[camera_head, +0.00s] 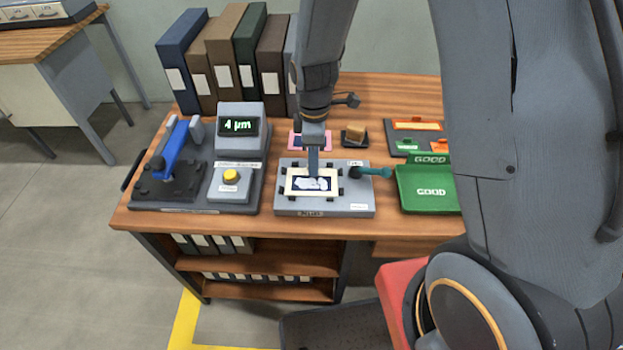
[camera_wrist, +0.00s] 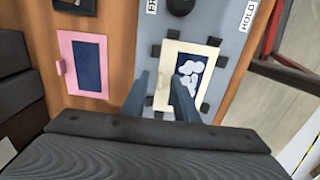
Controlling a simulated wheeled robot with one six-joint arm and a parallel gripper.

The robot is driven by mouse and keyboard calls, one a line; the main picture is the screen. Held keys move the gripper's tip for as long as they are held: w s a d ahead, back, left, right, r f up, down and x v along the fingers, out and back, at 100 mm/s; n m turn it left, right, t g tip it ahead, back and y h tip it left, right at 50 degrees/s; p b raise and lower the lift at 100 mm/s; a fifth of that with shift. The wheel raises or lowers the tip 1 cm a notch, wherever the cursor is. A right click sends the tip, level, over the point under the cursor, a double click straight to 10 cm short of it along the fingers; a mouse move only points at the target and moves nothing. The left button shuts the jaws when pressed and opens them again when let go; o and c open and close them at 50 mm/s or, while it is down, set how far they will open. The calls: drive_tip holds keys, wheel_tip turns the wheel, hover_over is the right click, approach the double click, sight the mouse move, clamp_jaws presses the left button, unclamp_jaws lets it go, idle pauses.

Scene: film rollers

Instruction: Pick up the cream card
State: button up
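The cream card (camera_head: 312,185) lies flat on the grey fixture (camera_head: 353,207) in the middle of the desk, with small black tabs around it. It has a dark window with white cloud-like shapes. In the wrist view the cream card (camera_wrist: 189,70) is just ahead of my fingers, partly covered by the right one. My gripper (camera_head: 313,172) points down at the card's back edge. In the wrist view my gripper (camera_wrist: 161,84) has its two fingers apart, with the card's left edge region between them. I cannot tell whether they touch the card.
A pink card (camera_head: 298,142) lies behind the fixture, beside a small black holder (camera_head: 354,139). The green GOOD tray (camera_head: 430,187) stands farther right. A gauge display (camera_head: 240,127) and blue-handled press (camera_head: 172,150) stand left.

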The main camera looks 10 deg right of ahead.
clamp_jaws()
